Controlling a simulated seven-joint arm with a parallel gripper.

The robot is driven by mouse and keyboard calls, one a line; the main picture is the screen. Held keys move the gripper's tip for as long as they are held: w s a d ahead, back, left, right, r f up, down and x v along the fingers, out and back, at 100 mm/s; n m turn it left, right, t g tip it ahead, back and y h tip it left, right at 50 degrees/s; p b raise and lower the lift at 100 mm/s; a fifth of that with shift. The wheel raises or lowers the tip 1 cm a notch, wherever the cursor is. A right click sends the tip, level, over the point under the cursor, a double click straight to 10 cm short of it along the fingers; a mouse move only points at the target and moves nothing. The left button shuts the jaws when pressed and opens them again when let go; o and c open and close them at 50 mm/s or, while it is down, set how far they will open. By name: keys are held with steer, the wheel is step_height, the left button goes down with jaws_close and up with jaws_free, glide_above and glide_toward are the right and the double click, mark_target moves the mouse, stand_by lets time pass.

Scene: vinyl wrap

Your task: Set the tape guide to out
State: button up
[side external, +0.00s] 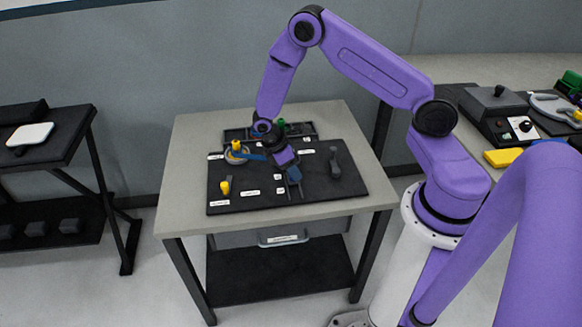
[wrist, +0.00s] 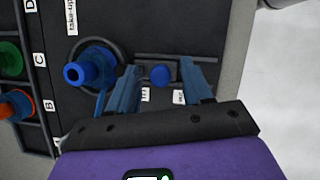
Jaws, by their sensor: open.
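A small round blue knob (wrist: 160,76) sits on a dark slotted strip, which I take to be the tape guide, in the wrist view. Two small white labels (wrist: 179,97) lie just below the strip; their print is too small to read surely. My gripper (wrist: 158,68) is open, with one finger on each side of the knob and a gap showing on both sides. The knob lies nearer the strip's left part. In the side view, my gripper (side external: 294,184) points down over the black board; the knob cannot be made out there.
A blue spool (wrist: 90,68) beside a "take-up" label stands left of my gripper. Farther left, a rack marked B, C, D holds green and orange pieces (wrist: 14,104). On the black board (side external: 225,205) stand a yellow peg (side external: 225,187) and a dark lever (side external: 335,164).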

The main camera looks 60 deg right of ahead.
jaws_close()
steer(key=shift+s+a, duration=1.95)
jaws_free()
steer(key=shift+r, duration=0.1)
